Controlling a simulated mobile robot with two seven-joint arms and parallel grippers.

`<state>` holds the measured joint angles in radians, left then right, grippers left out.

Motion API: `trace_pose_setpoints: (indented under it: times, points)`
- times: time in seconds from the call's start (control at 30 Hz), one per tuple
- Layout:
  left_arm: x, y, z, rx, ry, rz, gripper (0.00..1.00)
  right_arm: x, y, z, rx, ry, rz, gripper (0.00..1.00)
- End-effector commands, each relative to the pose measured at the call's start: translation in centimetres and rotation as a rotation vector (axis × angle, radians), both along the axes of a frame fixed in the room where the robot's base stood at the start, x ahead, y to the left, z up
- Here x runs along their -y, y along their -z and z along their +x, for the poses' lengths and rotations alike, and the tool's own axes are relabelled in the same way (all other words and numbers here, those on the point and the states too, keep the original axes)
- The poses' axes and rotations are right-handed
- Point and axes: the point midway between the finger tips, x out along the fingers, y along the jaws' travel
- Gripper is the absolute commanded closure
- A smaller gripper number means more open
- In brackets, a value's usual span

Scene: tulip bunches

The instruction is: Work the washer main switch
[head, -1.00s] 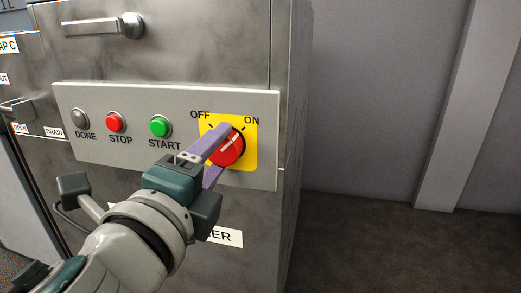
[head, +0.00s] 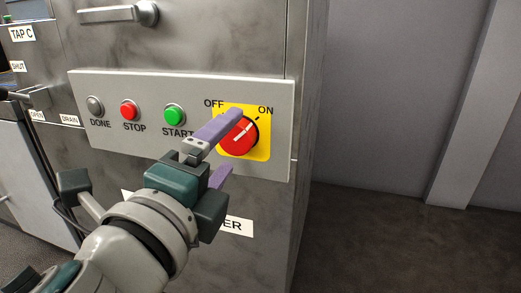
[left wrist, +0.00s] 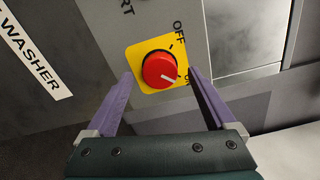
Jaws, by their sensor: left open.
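The washer main switch is a round red knob (head: 236,138) on a yellow plate (head: 262,150) marked OFF and ON. Its white pointer line slants up and right, toward ON. In the left wrist view, the knob (left wrist: 158,70) shows whole, its white mark toward the ON side. My left gripper (head: 234,143) is open, with one purple finger across the knob's upper left in the head view and the other below it. In the left wrist view, the fingers stand either side of the knob, with gaps and nothing between them. My right gripper is not in view.
The grey panel (head: 200,98) also carries a green START button (head: 174,114), a red STOP button (head: 129,109) and a grey DONE button (head: 95,106). A metal handle (head: 120,14) sticks out above. The floor right of the washer is clear.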

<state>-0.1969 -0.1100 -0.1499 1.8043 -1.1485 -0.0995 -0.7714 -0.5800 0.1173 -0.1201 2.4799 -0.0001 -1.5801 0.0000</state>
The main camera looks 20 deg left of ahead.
Motion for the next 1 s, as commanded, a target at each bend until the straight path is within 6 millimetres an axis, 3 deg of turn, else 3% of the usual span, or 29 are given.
trace_pose_setpoints:
  times: [0.2, 0.43, 0.9, 1.0]
  points:
    - [-0.2, 0.2, -4.2, -0.005, -0.003, 0.0, 0.11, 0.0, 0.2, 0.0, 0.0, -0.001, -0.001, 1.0]
    - [-0.3, 0.2, -7.3, -0.003, -0.002, 0.0, 0.11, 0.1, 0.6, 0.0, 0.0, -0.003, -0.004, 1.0]
    - [-0.4, 0.0, -8.1, -0.001, -0.003, 0.001, 0.11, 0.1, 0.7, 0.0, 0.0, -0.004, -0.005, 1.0]
    - [-1.4, 0.1, -8.1, -0.017, -0.041, -0.049, 0.11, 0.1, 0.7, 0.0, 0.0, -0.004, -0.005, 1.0]
